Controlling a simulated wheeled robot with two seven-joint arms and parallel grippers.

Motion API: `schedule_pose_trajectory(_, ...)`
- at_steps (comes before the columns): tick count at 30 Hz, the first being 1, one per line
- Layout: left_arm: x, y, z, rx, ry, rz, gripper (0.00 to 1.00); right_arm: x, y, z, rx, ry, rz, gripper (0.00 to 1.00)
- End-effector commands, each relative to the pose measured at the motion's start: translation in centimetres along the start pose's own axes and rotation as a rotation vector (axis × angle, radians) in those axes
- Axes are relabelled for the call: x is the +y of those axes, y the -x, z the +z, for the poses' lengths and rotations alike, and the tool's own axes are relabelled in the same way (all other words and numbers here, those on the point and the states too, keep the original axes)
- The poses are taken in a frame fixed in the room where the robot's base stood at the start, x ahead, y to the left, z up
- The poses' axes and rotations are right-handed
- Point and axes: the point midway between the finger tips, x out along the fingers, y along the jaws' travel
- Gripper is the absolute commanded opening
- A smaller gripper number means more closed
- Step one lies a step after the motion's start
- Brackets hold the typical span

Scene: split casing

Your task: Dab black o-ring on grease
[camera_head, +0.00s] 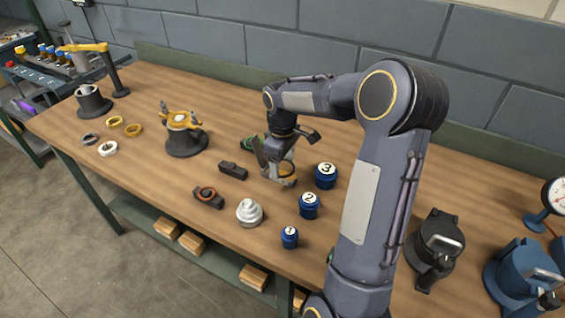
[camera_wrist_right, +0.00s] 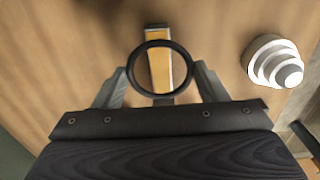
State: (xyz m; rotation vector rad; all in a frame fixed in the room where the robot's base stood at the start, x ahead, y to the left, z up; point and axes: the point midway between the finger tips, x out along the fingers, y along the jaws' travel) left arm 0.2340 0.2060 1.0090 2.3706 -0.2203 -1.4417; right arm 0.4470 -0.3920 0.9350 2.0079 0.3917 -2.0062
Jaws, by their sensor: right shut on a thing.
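My right gripper (camera_head: 274,168) is low over the middle of the bench. In the right wrist view its two fingers (camera_wrist_right: 162,84) are closed on the black o-ring (camera_wrist_right: 131,74), one at each side. The ring is seen face-on, whole and empty in the middle. Beyond it is a narrow block with a yellow-orange top (camera_wrist_right: 159,71), likely the grease pad, visible through the ring and past its edge. I cannot tell whether ring and pad touch. In the head view the pad (camera_head: 286,183) is partly hidden by the gripper. My left gripper is not in view.
Blue numbered pieces (camera_head: 325,176) stand right of the gripper. A stepped white cone (camera_head: 249,212) and dark blocks (camera_head: 233,170) are to the front and left. Loose rings (camera_head: 108,148) and a dark housing with a yellow top (camera_head: 185,139) lie farther left.

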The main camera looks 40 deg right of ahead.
Motion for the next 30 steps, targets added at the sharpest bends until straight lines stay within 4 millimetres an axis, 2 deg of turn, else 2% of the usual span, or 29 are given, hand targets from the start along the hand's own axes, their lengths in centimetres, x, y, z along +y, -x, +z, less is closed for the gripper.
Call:
schedule_pose_trajectory(1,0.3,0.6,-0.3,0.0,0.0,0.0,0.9,0.0,0.8,0.0,0.0,0.0,0.0,0.45)
schedule_pose_trajectory(14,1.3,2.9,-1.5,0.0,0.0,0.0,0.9,0.0,4.1,0.0,0.001,0.0,0.0,0.45)
schedule_pose_trajectory(30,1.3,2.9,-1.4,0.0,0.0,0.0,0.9,0.0,4.1,0.0,0.0,0.0,0.0,0.45)
